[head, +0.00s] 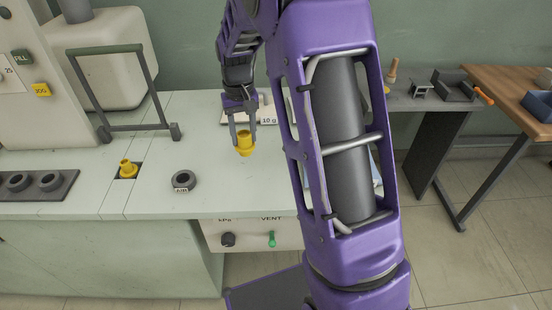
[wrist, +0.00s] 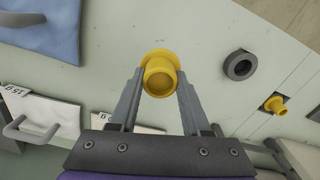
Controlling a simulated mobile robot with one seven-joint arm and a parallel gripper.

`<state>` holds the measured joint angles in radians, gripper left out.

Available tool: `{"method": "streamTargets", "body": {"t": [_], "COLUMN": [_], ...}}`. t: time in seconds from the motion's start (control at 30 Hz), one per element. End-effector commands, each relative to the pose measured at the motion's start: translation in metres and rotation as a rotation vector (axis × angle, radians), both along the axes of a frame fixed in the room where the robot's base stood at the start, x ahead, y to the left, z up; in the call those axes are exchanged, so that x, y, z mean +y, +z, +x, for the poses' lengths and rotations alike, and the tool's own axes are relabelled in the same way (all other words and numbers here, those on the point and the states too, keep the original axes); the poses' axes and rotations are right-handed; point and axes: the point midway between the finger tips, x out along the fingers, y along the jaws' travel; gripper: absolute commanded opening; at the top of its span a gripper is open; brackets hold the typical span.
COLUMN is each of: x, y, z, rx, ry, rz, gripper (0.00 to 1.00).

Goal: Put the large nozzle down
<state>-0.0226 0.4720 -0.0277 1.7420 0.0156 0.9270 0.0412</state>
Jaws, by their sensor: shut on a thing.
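The large nozzle (head: 245,145) is yellow, with a wide collar and a round cup-like end. My gripper (head: 243,136) points down and is shut on it, one finger on each side. In the wrist view the large nozzle (wrist: 160,82) sits between the fingertips, its round end facing the camera. It is over the pale counter (head: 215,205); I cannot tell whether it touches the surface. A second, smaller-looking yellow nozzle (head: 128,167) stands in a dark square recess to the left.
A grey frame (head: 125,130) and a dark holder strip (head: 35,184) stand farther left. Labelled pouches, one a 15 g pouch (wrist: 45,110), lie on the other side. Counter between ring and gripper is clear.

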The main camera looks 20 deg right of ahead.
Motion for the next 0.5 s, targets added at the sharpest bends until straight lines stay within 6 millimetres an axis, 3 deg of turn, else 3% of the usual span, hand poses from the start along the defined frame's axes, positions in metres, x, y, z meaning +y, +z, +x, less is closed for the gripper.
{"method": "streamTargets", "body": {"t": [0.1, 0.5], "x": [0.000, 0.000], "y": [-0.027, -0.070], "z": [-0.001, -0.001], "rx": [0.005, 0.005], "ry": [0.000, 0.000], "rz": [0.000, 0.000], "gripper": [0.00, 0.00]}}
